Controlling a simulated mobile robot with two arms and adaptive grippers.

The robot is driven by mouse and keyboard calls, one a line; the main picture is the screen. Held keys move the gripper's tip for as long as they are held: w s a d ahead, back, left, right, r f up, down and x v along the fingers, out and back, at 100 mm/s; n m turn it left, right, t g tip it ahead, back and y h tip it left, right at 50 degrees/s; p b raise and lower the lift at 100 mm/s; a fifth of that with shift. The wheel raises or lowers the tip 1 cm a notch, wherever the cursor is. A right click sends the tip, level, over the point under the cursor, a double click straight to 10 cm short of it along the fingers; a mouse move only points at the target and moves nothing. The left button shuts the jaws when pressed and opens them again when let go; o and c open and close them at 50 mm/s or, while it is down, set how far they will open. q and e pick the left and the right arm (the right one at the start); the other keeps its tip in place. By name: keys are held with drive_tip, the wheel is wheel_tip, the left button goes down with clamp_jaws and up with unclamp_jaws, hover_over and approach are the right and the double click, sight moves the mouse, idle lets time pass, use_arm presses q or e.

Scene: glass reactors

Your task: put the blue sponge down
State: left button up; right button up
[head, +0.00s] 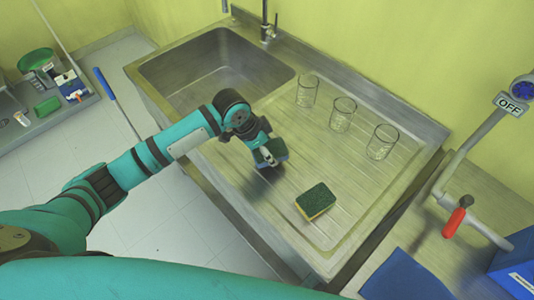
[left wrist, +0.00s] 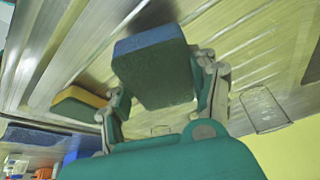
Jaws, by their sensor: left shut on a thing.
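My left gripper (head: 268,158) is shut on the blue sponge (head: 276,148), which has a dark green face and a blue layer. It is over the ribbed metal drainboard (head: 250,198) of the sink unit, left of its middle. In the left wrist view the blue sponge (left wrist: 152,62) sits between the two fingers of the left gripper (left wrist: 160,88). I cannot tell whether the sponge touches the board. My right gripper is not in view.
A yellow and green sponge (head: 316,201) lies on the drainboard near its front edge. Three clear glasses (head: 307,91) (head: 342,114) (head: 382,142) stand along the back. The sink basin (head: 215,72) is at the left. Bare drainboard lies between the sponges and glasses.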

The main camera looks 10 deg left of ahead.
use_arm(q)
drive_tip(key=shift+s+f+p, duration=0.2)
drive_tip(key=shift+f+p, duration=0.25)
drive_tip(key=shift+f, duration=1.25)
drive_tip(key=o, duration=1)
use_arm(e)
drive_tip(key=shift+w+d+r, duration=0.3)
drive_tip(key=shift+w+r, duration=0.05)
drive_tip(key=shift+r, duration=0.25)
use_arm(q)
drive_tip(key=shift+r, duration=0.15)
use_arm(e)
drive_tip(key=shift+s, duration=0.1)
use_arm(q)
drive_tip(key=shift+r, duration=0.2)
drive_tip(key=b+v, duration=0.1)
drive_tip(key=v, duration=1)
drive_tip(key=shift+a+r+b, duration=0.15)
drive_tip(key=shift+r+b, duration=0.15)
drive_tip(key=shift+b, duration=0.1)
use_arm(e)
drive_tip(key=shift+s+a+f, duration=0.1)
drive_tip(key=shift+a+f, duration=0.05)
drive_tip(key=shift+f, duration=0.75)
